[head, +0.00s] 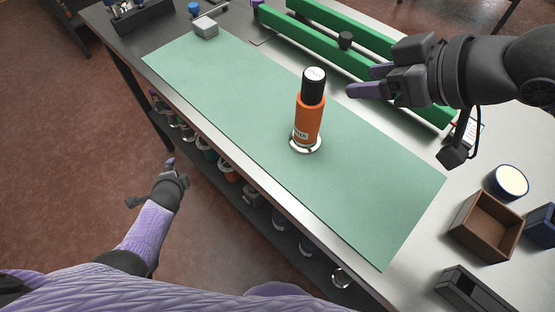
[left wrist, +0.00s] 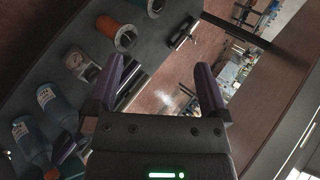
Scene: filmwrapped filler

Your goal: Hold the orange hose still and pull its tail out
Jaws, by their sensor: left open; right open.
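The orange hose (head: 309,118) appears as an upright orange cylinder with a black upper part and a pale top. It stands on a shiny ring (head: 305,146) on the green mat (head: 230,110). A white label shows low on its side. I cannot make out a separate tail. My right gripper (head: 364,80) is open and empty, to the right of the black upper part and apart from it. My left gripper (head: 172,166) is beside the table's near edge, off the mat. In the left wrist view, its fingers (left wrist: 165,80) are spread with nothing between them.
A grey block (head: 205,27) sits at the mat's far left corner. Green rails (head: 330,45) lie behind the mat. A brown box (head: 487,226) and a round cream-topped tin (head: 509,182) stand at right. A shelf below the table holds several spools and bottles (left wrist: 57,106).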

